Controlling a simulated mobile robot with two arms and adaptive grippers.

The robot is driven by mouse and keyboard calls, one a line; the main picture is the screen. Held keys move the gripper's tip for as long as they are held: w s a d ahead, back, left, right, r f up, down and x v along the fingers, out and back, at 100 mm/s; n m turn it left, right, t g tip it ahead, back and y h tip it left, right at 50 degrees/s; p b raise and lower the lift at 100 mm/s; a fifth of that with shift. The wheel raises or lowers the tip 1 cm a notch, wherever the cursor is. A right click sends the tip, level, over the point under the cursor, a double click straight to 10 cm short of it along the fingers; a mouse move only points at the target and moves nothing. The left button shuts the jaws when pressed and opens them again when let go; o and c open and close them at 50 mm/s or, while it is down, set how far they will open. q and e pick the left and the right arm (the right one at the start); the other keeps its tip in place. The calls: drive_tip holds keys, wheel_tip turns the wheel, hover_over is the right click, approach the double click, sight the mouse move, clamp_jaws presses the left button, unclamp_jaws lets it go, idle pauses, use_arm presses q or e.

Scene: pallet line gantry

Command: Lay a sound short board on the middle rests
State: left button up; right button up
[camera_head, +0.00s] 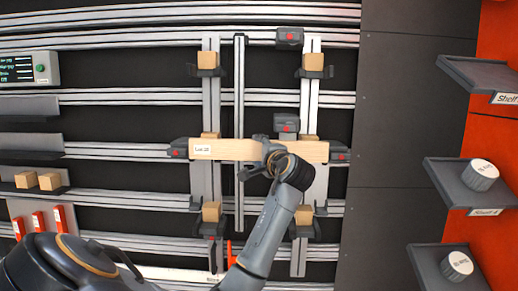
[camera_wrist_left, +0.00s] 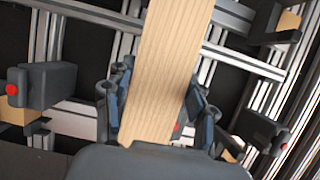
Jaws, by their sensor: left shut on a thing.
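A pale wooden short board (camera_head: 232,150) with a white label at its left end lies level across the two uprights at middle height, in front of the middle rests. It also fills the middle of the left wrist view (camera_wrist_left: 172,65), and its visible face looks unmarked. My left gripper (camera_head: 270,158) is shut on the board right of its middle; its fingers (camera_wrist_left: 155,105) flank the board. Small wooden blocks of the middle rests (camera_head: 210,135) show just above the board's edge. Whether the board touches the rests is hidden. My right gripper is not in view.
Dark red-buttoned clamps stand at the board's left end (camera_head: 178,148), right end (camera_head: 339,152) and above it (camera_head: 286,124). Upper rests (camera_head: 313,61) and lower rests (camera_head: 211,212) carry wooden blocks. Shelves (camera_head: 462,186) are at right; a left shelf holds two small blocks (camera_head: 49,181).

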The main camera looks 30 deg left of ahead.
use_arm(q)
drive_tip(key=shift+w+f, duration=0.1)
drive_tip(key=shift+f, duration=0.05)
drive_tip(key=shift+b, duration=1.25)
drive_tip(key=shift+w+a+f+b, duration=0.55)
drive_tip(key=shift+w+f+b, duration=0.15)
drive_tip(key=shift+w, duration=0.15)
drive_tip(key=shift+w+a+f+b, duration=0.1)
drive_tip(key=shift+w+a+b, duration=0.1)
drive_tip(key=shift+w+b, duration=0.1)
drive_tip(key=shift+w+a, duration=0.2)
drive_tip(key=shift+w, duration=0.2)
drive_tip(key=shift+w+a+f, duration=0.15)
drive_tip(key=shift+w, duration=0.05)
drive_tip(key=shift+w+a+f+b, duration=0.3)
drive_tip(key=shift+w+a+f, duration=0.15)
drive_tip(key=shift+w, duration=0.25)
drive_tip(key=shift+w+a+f+b, duration=0.35)
drive_tip(key=shift+w+a+f, duration=0.1)
drive_tip(key=shift+w, duration=0.25)
drive_tip(key=shift+w+a+f+b, duration=0.3)
drive_tip(key=shift+w+a+f, duration=0.15)
drive_tip(key=shift+w, duration=0.25)
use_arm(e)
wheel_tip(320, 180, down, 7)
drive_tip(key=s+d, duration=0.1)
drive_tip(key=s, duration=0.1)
